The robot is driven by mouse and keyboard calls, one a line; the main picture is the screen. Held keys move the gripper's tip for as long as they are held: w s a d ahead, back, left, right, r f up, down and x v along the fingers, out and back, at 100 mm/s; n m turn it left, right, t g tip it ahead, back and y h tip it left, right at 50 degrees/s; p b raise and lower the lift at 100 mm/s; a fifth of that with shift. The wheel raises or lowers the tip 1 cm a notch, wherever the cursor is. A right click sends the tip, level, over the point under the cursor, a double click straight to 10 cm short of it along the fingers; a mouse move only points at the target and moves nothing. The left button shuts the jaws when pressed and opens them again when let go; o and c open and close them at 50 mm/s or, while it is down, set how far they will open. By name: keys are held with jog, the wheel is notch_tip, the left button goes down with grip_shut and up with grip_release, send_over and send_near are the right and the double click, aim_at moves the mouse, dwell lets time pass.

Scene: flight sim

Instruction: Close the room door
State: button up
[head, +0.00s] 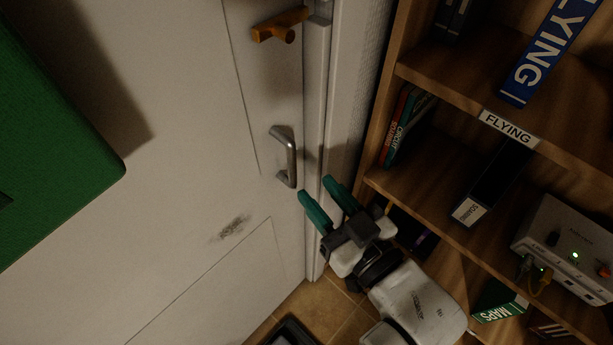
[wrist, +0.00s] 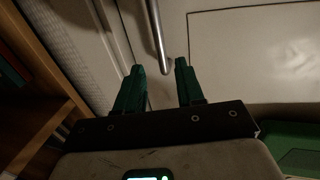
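The white room door (head: 190,140) fills the left of the head view, its right edge close beside the door frame (head: 345,100). I cannot tell whether it is fully shut. A silver pull handle (head: 290,158) is on the door near that edge, below an orange-brown lever handle (head: 280,26). My gripper (head: 316,188) has its two teal fingers apart, just right of and below the pull handle. In the wrist view, the lower end of the handle (wrist: 158,38) shows between the fingertips of my gripper (wrist: 159,66). The fingers do not visibly grip it.
A wooden bookshelf (head: 450,215) with binders, books and a white box (head: 568,250) stands close to the right of my arm. A green panel (head: 50,140) is at the left, in front of the door. A dark object (head: 290,333) lies on the tiled floor.

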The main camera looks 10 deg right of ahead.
jog(key=shift+v, duration=1.75)
jog(key=s+d+f+m+g+h, duration=0.2)
jog(key=d+f+g+h, duration=0.45)
jog(key=f, duration=0.95)
jog(key=s+d+f+m+g, duration=0.2)
jog(key=s+d+f+g, duration=0.6)
jog(key=s+d, duration=0.3)
jog(key=shift+s+f+m+g, duration=0.15)
jog(key=shift+s+m+g, duration=0.35)
jog(key=shift+s, duration=0.35)
